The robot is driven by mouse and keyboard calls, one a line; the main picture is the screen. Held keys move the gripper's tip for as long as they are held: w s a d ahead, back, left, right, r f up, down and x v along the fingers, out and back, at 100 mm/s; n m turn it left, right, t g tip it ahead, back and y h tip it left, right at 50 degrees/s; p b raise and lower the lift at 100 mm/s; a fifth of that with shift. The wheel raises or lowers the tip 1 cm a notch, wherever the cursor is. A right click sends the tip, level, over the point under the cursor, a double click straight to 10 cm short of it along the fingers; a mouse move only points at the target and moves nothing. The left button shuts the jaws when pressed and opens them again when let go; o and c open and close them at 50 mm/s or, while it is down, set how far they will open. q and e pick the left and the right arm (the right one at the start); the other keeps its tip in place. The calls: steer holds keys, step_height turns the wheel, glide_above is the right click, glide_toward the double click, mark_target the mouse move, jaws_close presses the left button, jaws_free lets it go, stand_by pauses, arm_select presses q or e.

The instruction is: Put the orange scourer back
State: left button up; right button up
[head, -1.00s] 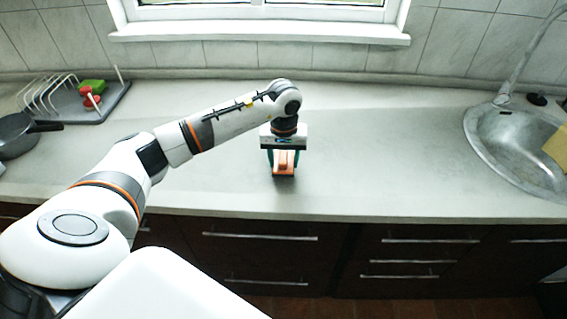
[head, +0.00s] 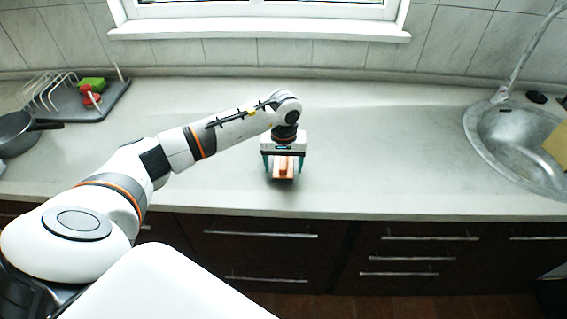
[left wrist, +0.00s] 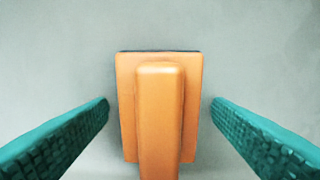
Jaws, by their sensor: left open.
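The orange scourer (head: 284,170) is on the grey counter near its front edge, in the middle of the head view. In the left wrist view the scourer (left wrist: 127,105) shows as a flat orange block with a raised orange handle and a thin dark far edge. My left gripper (head: 283,172) is open above and around it. Its teal fingers (left wrist: 160,105) stand on either side of the scourer, with a gap on both sides. The near end of the scourer is cut off in the left wrist view. My right gripper is not in view.
A grey drainer tray (head: 108,104) with a white rack, a green item (head: 92,84) and a red item (head: 90,96) stands at the back left. A dark pan (head: 14,136) is beside it. A metal sink (head: 500,135) with a tap is at right. The counter between is clear.

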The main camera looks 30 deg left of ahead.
mark_target(284, 161)
arm_select(q)
steer(key=shift+r, duration=0.3)
step_height(284, 161, up, 10)
steer(key=shift+d+r+b, duration=0.1)
steer(key=shift+r+b, duration=0.1)
steer(key=shift+b, duration=1.05)
steer(key=shift+r, duration=0.65)
